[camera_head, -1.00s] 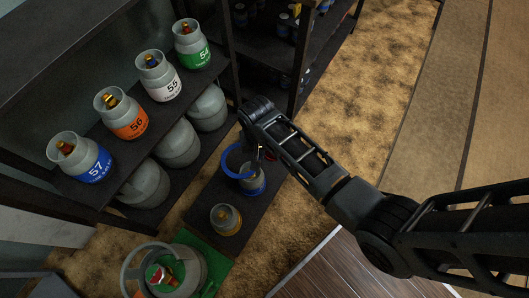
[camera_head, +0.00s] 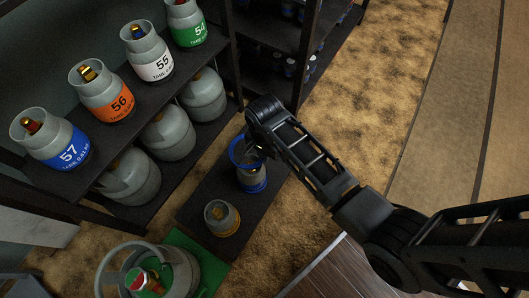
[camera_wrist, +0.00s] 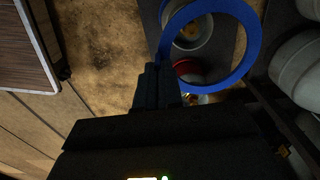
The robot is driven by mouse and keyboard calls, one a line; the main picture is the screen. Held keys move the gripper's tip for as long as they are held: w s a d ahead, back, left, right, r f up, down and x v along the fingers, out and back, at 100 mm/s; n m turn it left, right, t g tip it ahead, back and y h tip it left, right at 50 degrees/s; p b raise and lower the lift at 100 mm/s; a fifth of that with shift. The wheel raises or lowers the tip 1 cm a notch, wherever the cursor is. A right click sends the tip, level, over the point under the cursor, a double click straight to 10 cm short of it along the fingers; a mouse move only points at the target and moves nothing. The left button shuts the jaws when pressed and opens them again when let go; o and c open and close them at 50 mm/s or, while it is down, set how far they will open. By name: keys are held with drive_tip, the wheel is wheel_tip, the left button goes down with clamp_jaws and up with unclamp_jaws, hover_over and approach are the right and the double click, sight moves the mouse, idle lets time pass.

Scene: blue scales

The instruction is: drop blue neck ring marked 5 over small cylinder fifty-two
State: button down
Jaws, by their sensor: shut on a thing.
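My gripper (camera_wrist: 160,75) is shut on the blue neck ring (camera_wrist: 253,45), gripping one side of its rim. The ring's mark cannot be read. In the head view the ring (camera_head: 233,153) is at or just above the top of a small grey cylinder with a blue band (camera_head: 253,180); whether they touch I cannot tell. My gripper (camera_head: 260,148) is partly hidden by my own wrist. A second small cylinder with a yellow-orange band (camera_head: 222,218) stands nearer. No number is legible on either, so I cannot tell which is fifty-two.
Both small cylinders stand on a low dark platform (camera_head: 208,195). A shelf at left holds cylinders 57 (camera_head: 55,145), 56 (camera_head: 102,92), 55 (camera_head: 147,52) and 54 (camera_head: 186,22). A large cylinder (camera_head: 182,275) stands on a green base (camera_head: 212,262). Carpet (camera_head: 345,110) at right is clear.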

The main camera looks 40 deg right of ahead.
drive_tip(key=shift+r+p, duration=0.1)
drive_tip(key=shift+p, duration=0.3)
drive_tip(key=shift+f+b, duration=1.25)
drive_tip(key=shift+f, duration=1.15)
drive_tip(key=shift+p, duration=1)
drive_tip(key=shift+f+b, duration=0.4)
drive_tip(key=shift+f, duration=0.05)
wheel_tip(320, 180, down, 7)
drive_tip(key=b, duration=0.4)
drive_tip(key=shift+b, duration=0.3)
idle(1.1)
drive_tip(key=c, duration=1.2)
unclamp_jaws()
